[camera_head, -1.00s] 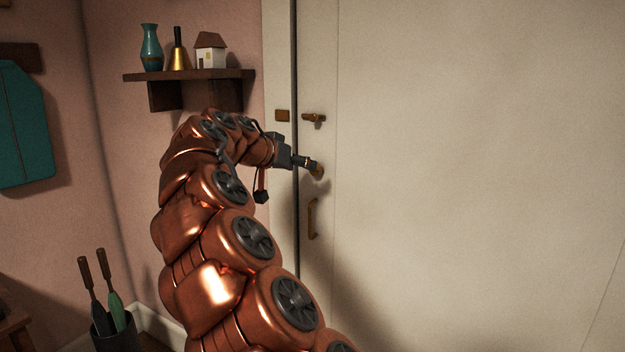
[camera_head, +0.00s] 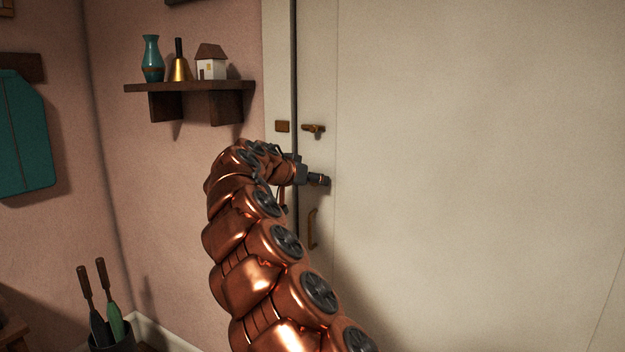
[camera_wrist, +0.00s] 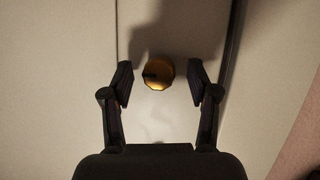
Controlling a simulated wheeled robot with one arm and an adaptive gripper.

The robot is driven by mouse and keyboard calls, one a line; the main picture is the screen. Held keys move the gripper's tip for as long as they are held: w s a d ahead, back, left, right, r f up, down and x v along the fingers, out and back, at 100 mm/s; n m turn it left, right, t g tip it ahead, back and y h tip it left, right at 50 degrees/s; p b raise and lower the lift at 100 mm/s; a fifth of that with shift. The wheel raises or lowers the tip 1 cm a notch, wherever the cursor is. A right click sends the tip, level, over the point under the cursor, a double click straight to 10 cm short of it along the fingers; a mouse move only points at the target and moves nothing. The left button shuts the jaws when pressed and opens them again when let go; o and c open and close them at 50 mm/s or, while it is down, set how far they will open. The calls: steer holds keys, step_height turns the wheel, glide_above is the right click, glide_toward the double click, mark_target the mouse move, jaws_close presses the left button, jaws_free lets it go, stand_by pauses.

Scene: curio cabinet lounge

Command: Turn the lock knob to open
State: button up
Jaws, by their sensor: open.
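The brass lock knob (camera_wrist: 159,74) shows in the wrist view as a round faceted piece on the pale door (camera_head: 470,180). My gripper (camera_wrist: 160,82) is open, with one finger to each side of the knob and a gap on both sides. In the head view my gripper (camera_head: 325,181) is at the door's left part, below the brass latch (camera_head: 314,129) and above the brass pull handle (camera_head: 312,228). The knob is hidden behind my gripper in the head view.
A wall shelf (camera_head: 190,87) at the left holds a teal vase (camera_head: 152,58), a brass bell (camera_head: 179,66) and a small house (camera_head: 211,62). A dark bin (camera_head: 112,343) with handled tools stands at lower left. The door's right side is clear.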

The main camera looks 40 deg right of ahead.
jaws_close()
stand_by(0.5)
